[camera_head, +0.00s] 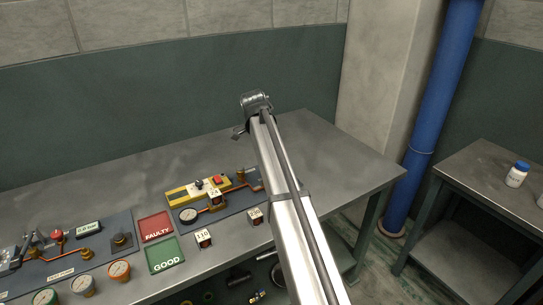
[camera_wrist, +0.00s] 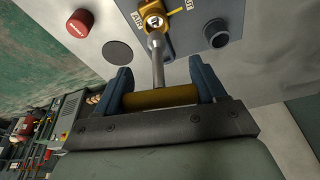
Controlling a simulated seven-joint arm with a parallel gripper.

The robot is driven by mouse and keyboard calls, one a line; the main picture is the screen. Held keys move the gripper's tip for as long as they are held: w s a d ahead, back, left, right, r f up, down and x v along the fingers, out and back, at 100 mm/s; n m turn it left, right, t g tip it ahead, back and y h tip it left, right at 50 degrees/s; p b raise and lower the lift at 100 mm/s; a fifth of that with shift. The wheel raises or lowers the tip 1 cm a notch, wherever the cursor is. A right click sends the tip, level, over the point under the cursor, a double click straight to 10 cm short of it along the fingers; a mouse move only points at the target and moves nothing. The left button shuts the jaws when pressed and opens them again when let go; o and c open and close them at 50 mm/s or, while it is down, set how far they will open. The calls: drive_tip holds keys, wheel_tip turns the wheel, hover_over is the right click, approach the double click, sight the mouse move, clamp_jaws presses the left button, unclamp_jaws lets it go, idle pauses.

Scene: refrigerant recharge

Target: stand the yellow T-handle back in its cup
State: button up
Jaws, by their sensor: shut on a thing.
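In the wrist view my gripper (camera_wrist: 160,70) is shut on the yellow T-handle (camera_wrist: 160,97), whose bar lies across between the two blue fingers. Its grey metal shaft (camera_wrist: 157,60) runs away from the jaws to a brass-yellow fitting (camera_wrist: 152,22) beside an "AIR" label. I cannot tell whether the shaft tip is in, touching or only in front of that fitting. A black hollow socket (camera_wrist: 216,33) sits to the right on the same grey-blue plate; I cannot tell if it is the cup. In the head view my arm hides the handle.
A red knob (camera_wrist: 80,22) and a dark round disc (camera_wrist: 117,52) are left of the shaft. In the head view, the workbench (camera_head: 330,150) holds a red FAULTY tray (camera_head: 156,226), a green GOOD tray (camera_head: 165,255) and several gauges. The bench's back right is clear.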

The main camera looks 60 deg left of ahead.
drive_tip(key=w+a+r, duration=0.1)
drive_tip(key=w+a, duration=0.6)
drive_tip(key=a, duration=0.2)
drive_tip(key=shift+f, duration=1.95)
drive_tip(key=shift+f, duration=1.85)
drive_tip(key=o, duration=1.1)
wheel_tip(320, 180, up, 7)
idle(0.5)
